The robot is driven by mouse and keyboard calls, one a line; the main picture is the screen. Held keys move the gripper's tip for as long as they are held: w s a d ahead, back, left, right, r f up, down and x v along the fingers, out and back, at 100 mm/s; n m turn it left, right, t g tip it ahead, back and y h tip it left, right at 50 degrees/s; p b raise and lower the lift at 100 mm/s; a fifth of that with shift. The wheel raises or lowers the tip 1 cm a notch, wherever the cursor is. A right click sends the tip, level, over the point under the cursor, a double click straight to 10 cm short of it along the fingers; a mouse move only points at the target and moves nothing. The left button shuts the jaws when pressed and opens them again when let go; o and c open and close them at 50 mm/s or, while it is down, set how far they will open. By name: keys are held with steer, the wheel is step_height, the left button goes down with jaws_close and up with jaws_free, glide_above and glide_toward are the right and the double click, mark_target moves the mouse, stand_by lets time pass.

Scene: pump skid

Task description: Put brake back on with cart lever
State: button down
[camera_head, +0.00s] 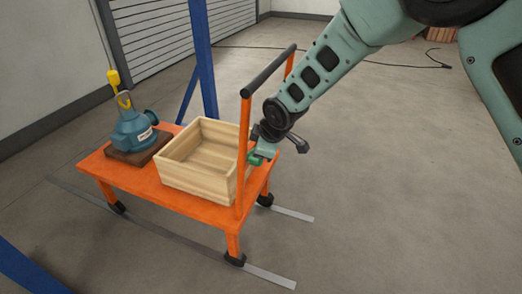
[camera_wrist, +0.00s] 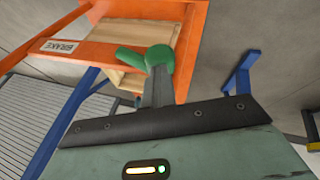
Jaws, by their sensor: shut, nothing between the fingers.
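The orange cart (camera_head: 205,207) stands on the floor in the head view. Its upright push frame is at the right end. A green lever (camera_head: 254,160) shows beside the near post of the frame. In the wrist view the green lever (camera_wrist: 130,58) has a rounded end and lies near a white BRAKE label (camera_wrist: 60,46) on the orange frame. My gripper (camera_head: 264,151) is at the lever, its fingers shut with nothing between them. In the wrist view the fingertips (camera_wrist: 158,72) overlap the lever's rounded end; I cannot tell whether they touch.
A pale wooden crate (camera_head: 191,180) and a blue pump (camera_head: 133,130) on a brown block stand on the cart. A yellow hook (camera_head: 114,78) hangs above the pump. A blue post (camera_head: 203,60) rises behind the cart.

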steer(key=shift+s+f, duration=0.2)
steer(key=shift+s, duration=0.05)
steer(key=s+a+p+v, duration=0.1)
steer(key=p+v, duration=0.1)
steer(key=v, duration=1)
steer(key=shift+s+a+r+p, duration=0.2)
steer(key=shift+s+p, duration=0.1)
steer(key=shift+s, duration=0.05)
steer(key=s+d+r+m+g+h+p, duration=0.1)
steer(key=s+d+r+m+p, duration=0.2)
steer(key=s, duration=0.6)
steer(key=s+d+r+m+g+p, duration=0.2)
steer(key=s+d+r, duration=0.4)
steer(key=s, duration=0.3)
steer(key=s+d+r+m+g+h+p, duration=0.1)
steer(key=s+d+r+m+p, duration=0.2)
steer(key=s+d, duration=0.3)
steer(key=s+r+p, duration=0.1)
steer(key=s, duration=0.3)
steer(key=shift+r+m+g+h, duration=0.3)
steer(key=shift+r, duration=0.1)
